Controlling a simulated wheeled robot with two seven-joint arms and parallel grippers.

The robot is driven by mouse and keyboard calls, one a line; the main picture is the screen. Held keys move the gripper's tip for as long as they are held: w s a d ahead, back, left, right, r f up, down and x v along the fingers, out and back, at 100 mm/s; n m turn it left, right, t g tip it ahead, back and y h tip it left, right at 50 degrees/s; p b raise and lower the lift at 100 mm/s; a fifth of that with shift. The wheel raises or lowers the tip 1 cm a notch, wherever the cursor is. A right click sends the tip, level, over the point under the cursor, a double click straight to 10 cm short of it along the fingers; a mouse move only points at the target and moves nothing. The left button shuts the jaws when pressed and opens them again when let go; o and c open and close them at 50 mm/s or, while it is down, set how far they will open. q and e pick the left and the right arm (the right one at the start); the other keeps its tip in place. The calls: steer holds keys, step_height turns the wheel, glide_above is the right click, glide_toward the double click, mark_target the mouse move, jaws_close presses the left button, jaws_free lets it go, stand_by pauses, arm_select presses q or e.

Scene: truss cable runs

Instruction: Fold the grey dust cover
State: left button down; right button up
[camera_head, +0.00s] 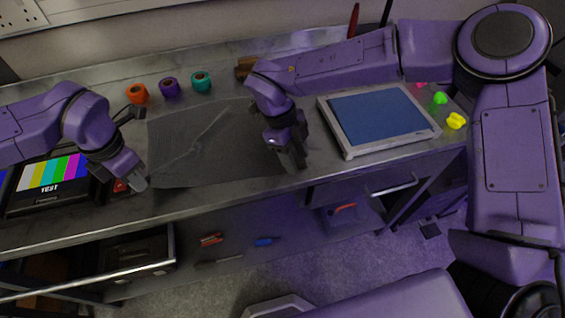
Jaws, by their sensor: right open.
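The grey dust cover (208,150) is a dark sheet lying spread on the metal bench, with a paler diagonal streak on it. Its right side is partly hidden by my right gripper. My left gripper (139,184) is just off the cover's near left corner, beside the test-pattern monitor; whether its fingers are apart does not show. My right gripper (292,160) is open, pointing down over the cover's right edge near the bench front. No cloth shows between its fingers.
Orange (137,93), purple (169,87) and teal (201,81) tape rolls stand behind the cover. The test-pattern monitor (52,180) lies left. A blue-topped tray (378,115) is right, with green (439,98) and yellow (456,121) pieces beyond. The bench's front strip is clear.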

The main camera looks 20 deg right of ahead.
steer(key=shift+d+f, duration=0.1)
steer(key=shift+f, duration=0.05)
jaws_close()
steer(key=shift+r, duration=2.5)
